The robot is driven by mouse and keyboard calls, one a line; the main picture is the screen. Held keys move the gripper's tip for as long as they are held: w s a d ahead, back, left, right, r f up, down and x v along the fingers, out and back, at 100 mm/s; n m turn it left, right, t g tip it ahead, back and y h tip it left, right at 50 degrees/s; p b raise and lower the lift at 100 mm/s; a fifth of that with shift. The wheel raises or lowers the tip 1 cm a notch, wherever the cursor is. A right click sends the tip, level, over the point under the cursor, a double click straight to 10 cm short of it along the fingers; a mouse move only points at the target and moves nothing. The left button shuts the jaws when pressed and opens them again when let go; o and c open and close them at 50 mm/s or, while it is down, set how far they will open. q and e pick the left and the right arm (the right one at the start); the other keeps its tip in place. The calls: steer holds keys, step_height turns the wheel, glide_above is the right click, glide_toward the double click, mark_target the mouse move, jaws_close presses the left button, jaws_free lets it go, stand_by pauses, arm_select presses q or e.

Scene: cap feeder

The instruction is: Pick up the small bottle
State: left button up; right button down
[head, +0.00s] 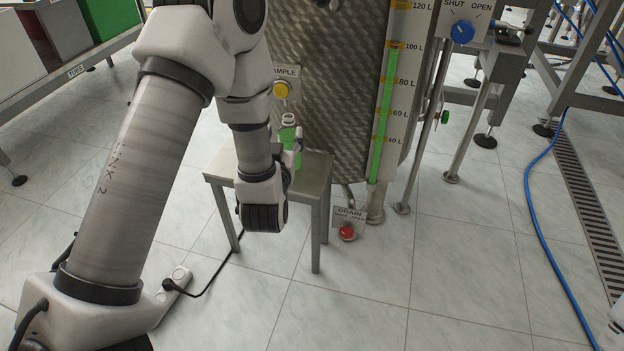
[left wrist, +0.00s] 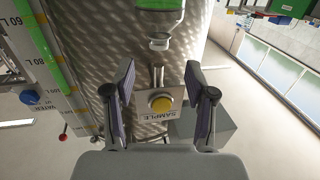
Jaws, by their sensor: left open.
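The small bottle (head: 287,134) is clear with green contents. It stands upright on a grey metal stool (head: 314,163), under the sample tap. My left gripper (head: 284,151) is open at the bottle; its wrist hides part of the bottle in the head view. The left wrist view is upside down. There the bottle (left wrist: 160,22) hangs neck-down at the top edge, beyond the open fingertips of the left gripper (left wrist: 160,70), with nothing held between them.
A yellow sample button (head: 281,90) with its sign is on the large metal tank (head: 335,70) behind the stool. The tank has a green level gauge (head: 384,100). A red drain knob (head: 347,232) sits low right of the stool. A blue hose (head: 530,200) lies on the floor at right.

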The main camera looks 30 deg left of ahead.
mark_target(287, 121)
arm_select(q)
steer(key=b+x, duration=0.1)
steer(key=x, duration=0.1)
steer(key=b+x, duration=0.1)
steer(key=x, duration=0.1)
steer(key=b+x, duration=0.2)
steer(key=x, duration=0.1)
steer(key=shift+f, duration=0.25)
steer(key=shift+w+a, duration=0.1)
steer(key=shift+w, duration=0.3)
steer(key=shift+r, duration=0.15)
arm_select(e)
step_height(287, 121, down, 5)
steer(key=shift+w+f, duration=0.1)
steer(key=shift+f, duration=0.05)
arm_select(q)
jaws_close()
